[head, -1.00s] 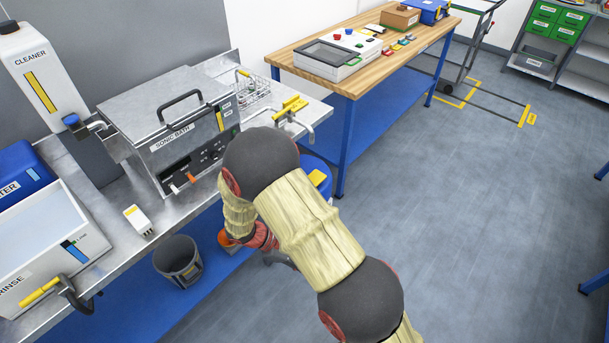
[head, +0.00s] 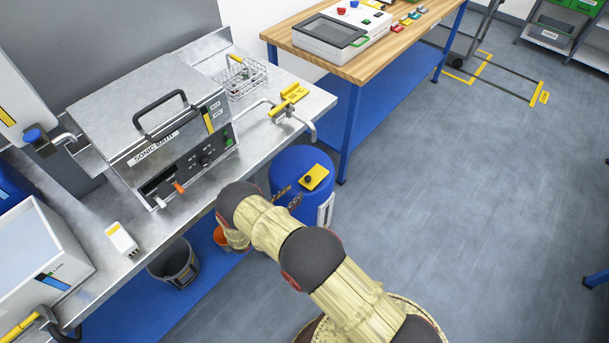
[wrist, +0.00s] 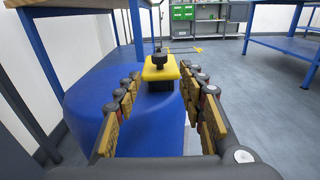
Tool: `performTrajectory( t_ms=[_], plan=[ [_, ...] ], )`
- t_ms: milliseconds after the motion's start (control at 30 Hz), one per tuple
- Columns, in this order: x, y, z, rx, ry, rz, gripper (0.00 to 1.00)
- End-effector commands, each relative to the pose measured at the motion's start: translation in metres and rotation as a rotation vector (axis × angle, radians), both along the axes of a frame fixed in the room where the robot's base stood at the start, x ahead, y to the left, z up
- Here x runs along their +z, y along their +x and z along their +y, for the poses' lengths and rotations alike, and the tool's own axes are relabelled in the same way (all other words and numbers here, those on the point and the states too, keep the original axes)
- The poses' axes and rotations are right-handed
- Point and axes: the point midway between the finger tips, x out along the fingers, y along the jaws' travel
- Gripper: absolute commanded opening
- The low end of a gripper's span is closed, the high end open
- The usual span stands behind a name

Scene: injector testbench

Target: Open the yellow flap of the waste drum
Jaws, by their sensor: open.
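The blue waste drum (head: 290,163) stands on the floor at the end of the steel bench. Its yellow flap (head: 320,172) with a black knob (head: 308,180) seems to lie flat on the top. In the wrist view the flap (wrist: 150,72) and upright knob (wrist: 158,57) are ahead, at the middle. My gripper (head: 287,198) is open and empty over the near side of the drum top. In the wrist view its fingers (wrist: 161,84) stand left and right of the line to the flap, seemingly short of it. The drum's lower part is partly hidden by my arm.
The steel bench with the sonic bath (head: 150,120) is left of the drum, with a tap (head: 300,122) overhanging near it. A wooden-topped table (head: 370,70) with blue legs stands behind. A grey bin (head: 175,265) sits under the bench. The floor to the right is clear.

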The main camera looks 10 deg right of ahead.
Motion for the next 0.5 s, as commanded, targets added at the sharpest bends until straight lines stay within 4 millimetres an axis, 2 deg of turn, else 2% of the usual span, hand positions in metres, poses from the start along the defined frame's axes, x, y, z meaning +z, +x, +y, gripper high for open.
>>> performTrajectory(
  t_ms=[167,500],
  plan=[
    [0.008,0.006,-0.006,0.011,-0.04,-0.002,0.4],
    [0.007,0.034,-0.047,0.007,-0.039,-0.001,0.4]
  ],
)
